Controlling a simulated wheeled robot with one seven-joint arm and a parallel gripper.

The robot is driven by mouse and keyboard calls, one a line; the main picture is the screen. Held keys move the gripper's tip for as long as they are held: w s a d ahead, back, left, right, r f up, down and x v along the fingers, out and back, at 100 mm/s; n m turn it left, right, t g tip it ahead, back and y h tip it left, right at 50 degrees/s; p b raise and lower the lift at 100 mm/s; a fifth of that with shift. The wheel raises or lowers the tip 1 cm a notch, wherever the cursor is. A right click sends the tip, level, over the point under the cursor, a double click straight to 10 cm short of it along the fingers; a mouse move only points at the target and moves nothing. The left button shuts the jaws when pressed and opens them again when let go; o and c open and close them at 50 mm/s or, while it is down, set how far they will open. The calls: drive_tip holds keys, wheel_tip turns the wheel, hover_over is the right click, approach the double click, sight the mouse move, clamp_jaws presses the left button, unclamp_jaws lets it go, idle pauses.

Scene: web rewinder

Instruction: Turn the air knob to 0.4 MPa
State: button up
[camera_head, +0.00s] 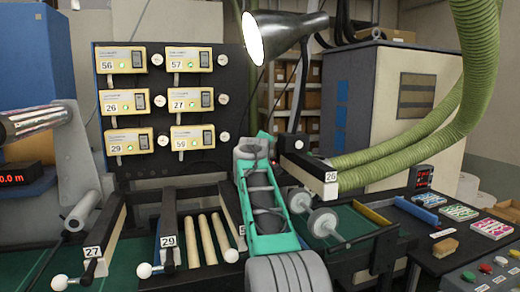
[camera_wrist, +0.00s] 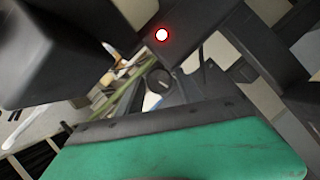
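A small dark round knob (camera_wrist: 158,80) with a pale mark beside it shows in the middle of the wrist view. It may be the air knob, but I cannot read any scale or pressure on it. In the head view no air knob can be made out with certainty. My teal arm reaches up through the middle of the head view, its far end near a dark block with a red light (camera_head: 309,154). My gripper's fingers cannot be made out in either view, so their opening is unclear. I see no contact with the knob.
A board (camera_head: 98,140) with several numbered yellow units stands at the back left. A lamp (camera_head: 285,33) hangs above my arm, and green hoses (camera_head: 420,135) curve down at the right. A bar labelled 26 (camera_head: 330,178) lies close to my arm's right. A button panel (camera_head: 485,275) is at lower right.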

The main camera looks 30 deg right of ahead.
clamp_jaws()
drive_tip(key=shift+r+m+y+p, duration=0.1)
drive_tip(key=shift+m+y+p, duration=0.5)
drive_tip(key=shift+m+p, duration=0.65)
drive_tip(key=shift+o, duration=1.7)
unclamp_jaws()
drive_tip(key=b+v, duration=0.4)
drive_tip(key=v, duration=0.4)
drive_tip(key=shift+w+r, duration=0.1)
